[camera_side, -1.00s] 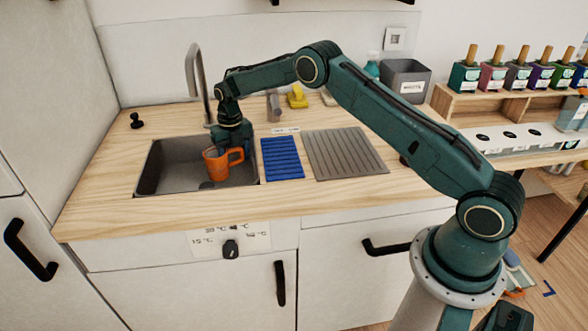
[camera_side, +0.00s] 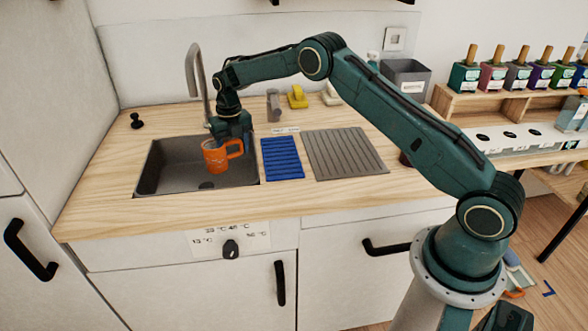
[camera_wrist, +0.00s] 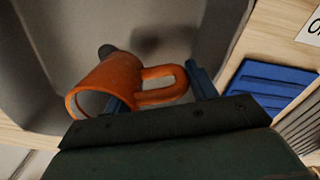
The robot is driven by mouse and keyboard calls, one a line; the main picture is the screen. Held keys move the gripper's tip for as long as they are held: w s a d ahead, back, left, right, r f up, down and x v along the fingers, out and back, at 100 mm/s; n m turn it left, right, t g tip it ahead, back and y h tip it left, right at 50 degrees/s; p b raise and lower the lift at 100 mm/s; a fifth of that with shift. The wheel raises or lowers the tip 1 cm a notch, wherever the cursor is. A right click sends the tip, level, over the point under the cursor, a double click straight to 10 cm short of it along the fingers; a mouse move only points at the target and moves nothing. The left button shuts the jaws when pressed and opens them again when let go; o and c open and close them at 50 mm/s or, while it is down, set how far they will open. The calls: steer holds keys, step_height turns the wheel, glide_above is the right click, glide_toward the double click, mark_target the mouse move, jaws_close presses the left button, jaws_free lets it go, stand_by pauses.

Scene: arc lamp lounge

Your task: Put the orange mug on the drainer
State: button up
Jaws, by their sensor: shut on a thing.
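The orange mug (camera_side: 215,158) hangs upright above the sink basin in the side view, its handle to the right. My gripper (camera_side: 232,140) is shut on the mug from above, on its handle side. In the wrist view the mug (camera_wrist: 112,82) shows between the blue fingers of my gripper (camera_wrist: 160,97), with the handle between them. The grey ribbed drainer (camera_side: 346,155) lies flat on the counter to the right and looks empty. A corner of it shows at the right edge of the wrist view.
A blue ribbed mat (camera_side: 282,158) lies between the sink (camera_side: 180,178) and the drainer. The tap (camera_side: 194,75) rises behind the sink. A yellow object (camera_side: 297,97) and a grey bin (camera_side: 405,79) stand at the back. The counter front is clear.

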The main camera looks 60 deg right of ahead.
steer(key=s+a+r+m, duration=0.4)
steer(key=s+r+m, duration=0.85)
steer(key=m, duration=0.85)
steer(key=s+d+r+n, duration=0.4)
steer(key=s+d+r, duration=0.2)
steer(key=s+d, duration=0.3)
steer(key=s+d+r+n, duration=0.3)
steer(key=s+d+r, duration=0.3)
steer(key=s+d, duration=0.3)
steer(key=shift+s+d+r+n, duration=0.35)
steer(key=shift+s+d+n, duration=0.05)
steer(key=shift+d, duration=1.3)
step_height(320, 180, down, 16)
steer(key=shift+r, duration=0.1)
